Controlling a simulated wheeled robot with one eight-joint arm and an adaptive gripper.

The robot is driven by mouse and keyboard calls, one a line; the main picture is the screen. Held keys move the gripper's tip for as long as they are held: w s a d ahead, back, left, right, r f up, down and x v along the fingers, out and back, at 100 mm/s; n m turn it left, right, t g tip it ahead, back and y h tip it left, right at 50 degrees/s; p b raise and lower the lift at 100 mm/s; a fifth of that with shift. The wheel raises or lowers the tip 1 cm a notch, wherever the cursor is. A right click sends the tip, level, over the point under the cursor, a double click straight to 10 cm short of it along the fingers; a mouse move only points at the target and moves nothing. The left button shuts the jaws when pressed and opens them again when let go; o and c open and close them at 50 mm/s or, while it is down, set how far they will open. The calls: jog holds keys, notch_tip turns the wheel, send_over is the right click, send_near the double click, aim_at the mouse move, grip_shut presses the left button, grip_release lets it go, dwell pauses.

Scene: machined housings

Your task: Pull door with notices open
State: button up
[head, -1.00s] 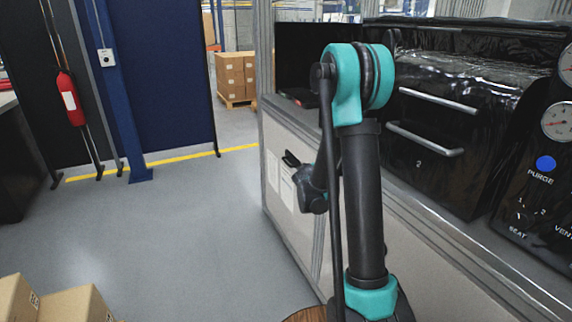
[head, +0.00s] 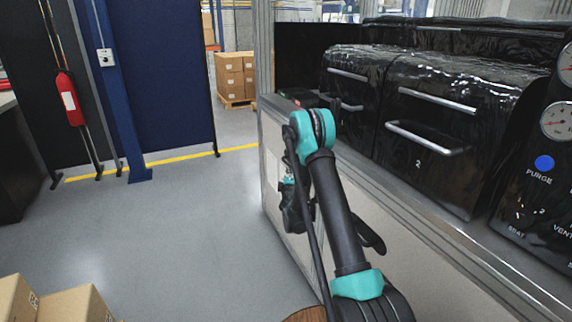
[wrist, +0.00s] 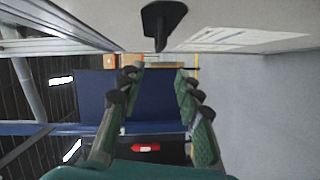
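The black door handle (wrist: 163,20) sticks out at the top centre. My gripper (wrist: 157,76) is open and empty, its two green fingers apart. The handle is beyond the fingertips, toward the picture's top, and not between them. In the head view my gripper (head: 293,208) is close to the panel, partly hidden.
Black machine housings (head: 435,110) with bar handles stand on the counter at right. Cardboard boxes (head: 50,305) are at the lower left. A blue partition (head: 165,80) and a fire extinguisher (head: 68,98) stand at the back left. The grey floor (head: 200,215) in between is clear.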

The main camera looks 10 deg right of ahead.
aim_at(286, 162)
jog(key=w, duration=1)
jog(key=w+d+f, duration=0.1)
jog(key=w, duration=0.4)
jog(key=shift+f, duration=0.1)
jog(key=shift+c, duration=0.3)
grip_shut()
